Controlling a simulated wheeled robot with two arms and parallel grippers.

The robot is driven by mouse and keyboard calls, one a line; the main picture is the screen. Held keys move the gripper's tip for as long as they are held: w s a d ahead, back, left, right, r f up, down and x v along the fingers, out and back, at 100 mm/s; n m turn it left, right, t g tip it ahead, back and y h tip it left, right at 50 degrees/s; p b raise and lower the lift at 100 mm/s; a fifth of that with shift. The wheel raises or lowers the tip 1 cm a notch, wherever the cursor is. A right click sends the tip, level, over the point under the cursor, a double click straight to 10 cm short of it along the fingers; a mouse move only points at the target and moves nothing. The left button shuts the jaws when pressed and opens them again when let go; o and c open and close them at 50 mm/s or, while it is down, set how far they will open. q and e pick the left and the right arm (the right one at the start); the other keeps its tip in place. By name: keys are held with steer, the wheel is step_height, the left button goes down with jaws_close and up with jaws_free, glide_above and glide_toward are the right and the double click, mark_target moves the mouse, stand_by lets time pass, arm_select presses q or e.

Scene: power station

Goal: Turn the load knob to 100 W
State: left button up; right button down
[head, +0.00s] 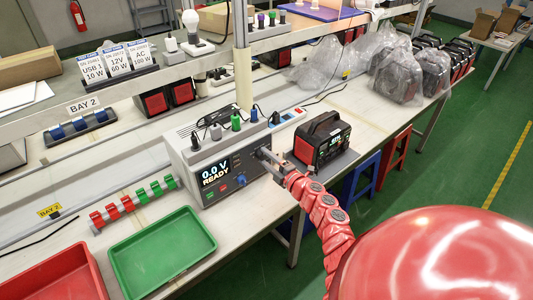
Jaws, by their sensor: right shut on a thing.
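The grey test unit (185,160) stands on the bench, its screen (216,172) reading "0.0 V READY". My right gripper (261,154) is at the right end of the unit's front panel, shut on what appears to be the load knob. The knob and its scale are hidden by the fingers, so its setting cannot be read. A small blue knob (241,180) and a red button (223,188) sit lower on the panel, clear of the gripper. My left gripper is not in view.
A black and red power station (322,139) stands just right of my right gripper. A green tray (160,250) and a red tray (55,280) lie at front left. Cables and plugs top the unit. A shelf with label cards (115,62) runs above.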

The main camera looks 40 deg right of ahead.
steer(key=m+p, duration=0.3)
steer(key=shift+r+m, duration=0.25)
steer(key=shift+m, duration=0.15)
steer(key=m+p, duration=0.2)
steer(key=m, duration=0.1)
steer(key=shift+m+p, duration=0.3)
steer(key=shift+p, duration=0.1)
steer(key=shift+f+m+p, duration=0.1)
steer(key=shift+m+p, duration=0.55)
steer(key=shift+m, duration=0.55)
steer(key=shift+f+m+p, duration=0.1)
steer(key=shift+m+p, duration=0.35)
steer(key=shift+m, duration=0.75)
steer(key=shift+c, duration=1.6)
jaws_free()
